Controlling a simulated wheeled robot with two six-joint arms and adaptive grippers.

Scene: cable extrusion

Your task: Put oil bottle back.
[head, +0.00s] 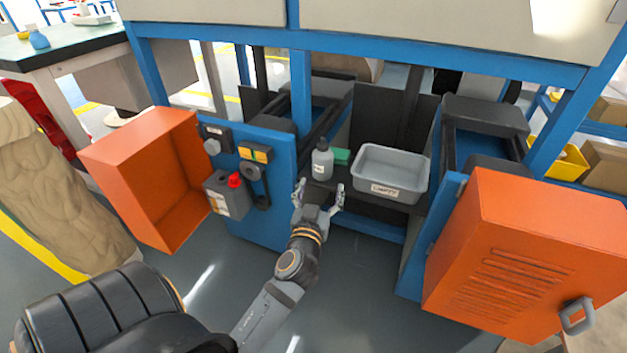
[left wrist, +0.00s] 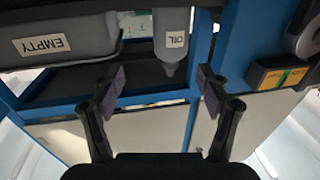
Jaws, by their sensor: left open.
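The oil bottle (head: 321,163), grey with a dark cap, stands upright on a dark shelf (head: 345,186) inside the blue frame. In the left wrist view, which looks turned over, the bottle (left wrist: 172,35) carries an "OIL" label and its nozzle points down in the picture. My left gripper (head: 320,187) is open and empty, just in front of the bottle. In the left wrist view its fingers (left wrist: 161,78) stand apart with the bottle beyond the gap, nearer the right finger. I see no contact. My right gripper is out of view.
A grey bin (head: 391,172) labelled "EMPTY" stands right of the bottle, and a small green object (head: 342,156) is behind it. An open orange cabinet (head: 150,180) and a control box with a red button (head: 235,182) are left; an orange door (head: 535,250) is right.

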